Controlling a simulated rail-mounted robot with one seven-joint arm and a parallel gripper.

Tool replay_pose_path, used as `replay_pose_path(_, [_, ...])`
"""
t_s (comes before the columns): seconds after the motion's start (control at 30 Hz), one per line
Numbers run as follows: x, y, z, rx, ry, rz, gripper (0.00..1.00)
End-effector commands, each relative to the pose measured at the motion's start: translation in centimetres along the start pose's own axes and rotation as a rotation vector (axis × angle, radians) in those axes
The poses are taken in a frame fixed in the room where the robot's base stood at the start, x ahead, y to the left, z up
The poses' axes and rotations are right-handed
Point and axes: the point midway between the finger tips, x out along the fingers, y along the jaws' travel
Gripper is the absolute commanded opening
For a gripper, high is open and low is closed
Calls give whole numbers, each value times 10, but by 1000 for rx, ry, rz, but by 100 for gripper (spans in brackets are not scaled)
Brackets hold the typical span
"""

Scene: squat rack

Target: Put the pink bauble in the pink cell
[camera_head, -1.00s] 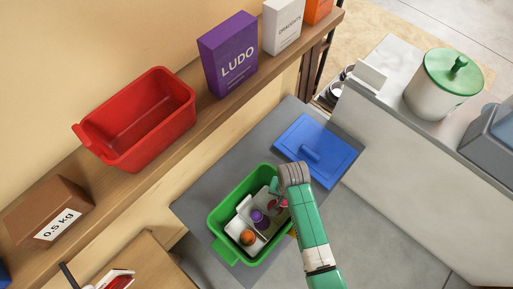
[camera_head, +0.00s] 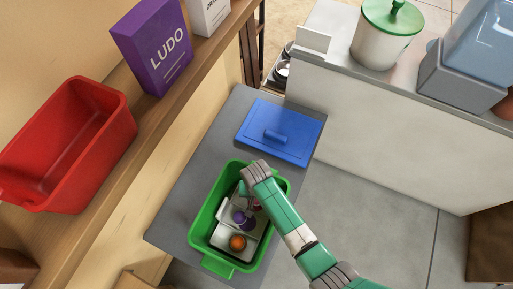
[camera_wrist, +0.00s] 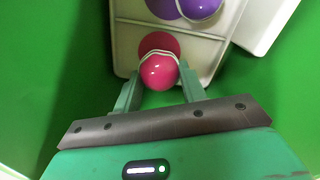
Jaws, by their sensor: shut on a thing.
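My gripper (camera_wrist: 158,88) is shut on the pink bauble (camera_wrist: 159,72), a glossy ball with a pale band. It points down into the green bin (camera_head: 199,222). A white tray (camera_wrist: 128,40) lies in the bin. In the wrist view the round pink cell (camera_wrist: 157,40) shows just beyond the bauble, which overlaps its near edge; I cannot tell whether they touch. A purple bauble (camera_wrist: 200,6) sits beside a purple patch at the top. In the head view, the purple bauble (camera_head: 239,217) and an orange bauble (camera_head: 237,242) are on the tray; my gripper mostly hides the pink bauble.
The green bin's walls stand close around my gripper. A blue lid (camera_head: 282,130) lies behind the bin on the grey surface (camera_head: 190,185). A shelf on the left holds a red bin (camera_head: 75,150) and a purple LUDO box (camera_head: 153,45). A white counter (camera_head: 390,120) stands at the right.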

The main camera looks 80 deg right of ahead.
Motion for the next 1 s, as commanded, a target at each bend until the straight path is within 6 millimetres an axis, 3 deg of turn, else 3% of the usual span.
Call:
replay_pose_path(0.03, [14, 1, 0, 1, -2, 1, 19])
replay_pose_path(0.13, [29, 0, 0, 1, -1, 0, 19])
replay_pose_path(0.47, [30, 0, 0, 0, -1, 0, 19])
replay_pose_path(0.5, [30, 0, 0, 0, 0, 0, 45])
replay_pose_path(0.6, [30, 0, 0, 0, 0, 0, 63])
replay_pose_path(0.87, [29, 0, 0, 0, 0, 0, 63])
replay_pose_path(1.0, [8, 0, 0, 0, 1, -1, 63])
